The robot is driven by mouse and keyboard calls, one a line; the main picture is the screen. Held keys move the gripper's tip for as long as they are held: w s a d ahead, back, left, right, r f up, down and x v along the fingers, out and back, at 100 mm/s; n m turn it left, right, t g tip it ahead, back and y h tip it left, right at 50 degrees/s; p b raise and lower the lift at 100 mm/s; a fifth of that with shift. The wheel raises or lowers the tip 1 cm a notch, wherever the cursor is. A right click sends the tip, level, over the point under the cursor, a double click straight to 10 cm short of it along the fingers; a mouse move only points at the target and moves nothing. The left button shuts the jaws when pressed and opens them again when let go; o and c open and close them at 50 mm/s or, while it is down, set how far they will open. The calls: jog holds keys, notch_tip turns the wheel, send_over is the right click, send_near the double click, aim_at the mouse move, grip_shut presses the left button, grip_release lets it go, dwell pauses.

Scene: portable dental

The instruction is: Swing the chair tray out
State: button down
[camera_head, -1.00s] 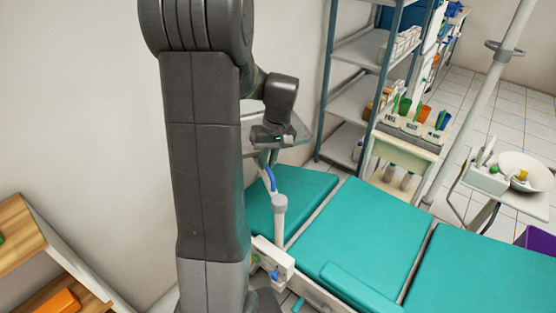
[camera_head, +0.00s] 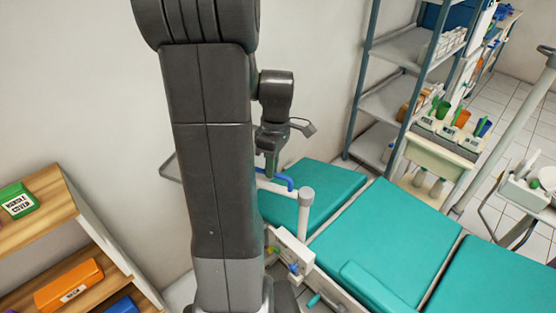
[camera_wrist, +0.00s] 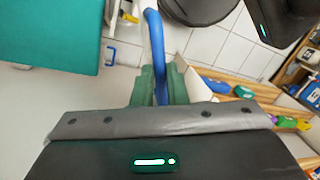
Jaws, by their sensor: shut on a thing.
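The chair tray (camera_head: 167,168) shows only as a grey rim to the left of my dark arm column, which hides most of it. Its white swing arm (camera_head: 268,187) runs to the pale upright post (camera_head: 305,196) beside the teal chair. A blue handle (camera_head: 283,180) lies along the swing arm. My gripper (camera_head: 270,172) points down, shut on the blue handle. In the wrist view, the blue handle (camera_wrist: 153,30) passes between the green fingers of my gripper (camera_wrist: 157,88).
The teal chair (camera_head: 385,230) fills the right side. A wooden shelf (camera_head: 60,235) with coloured boxes stands at the lower left. A metal rack (camera_head: 395,100) and a cream cart (camera_head: 440,165) stand behind the chair. The wall is close behind the tray.

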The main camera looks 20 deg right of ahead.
jog(key=s+a+n+h, duration=0.1)
jog(key=s+a+n, duration=0.1)
jog(key=s+n, duration=0.5)
jog(key=shift+s+a+n+h, duration=0.2)
jog(key=shift+n+h, duration=0.2)
jog(key=shift+n, duration=0.7)
jog(key=c, duration=1.5)
grip_release()
jog(key=shift+o, duration=0.2)
notch_tip(320, 180, up, 14)
jog(key=w+p, duration=0.1)
jog(key=w, duration=0.1)
jog(key=shift+w+a+f, duration=0.2)
jog(key=shift+w, duration=0.15)
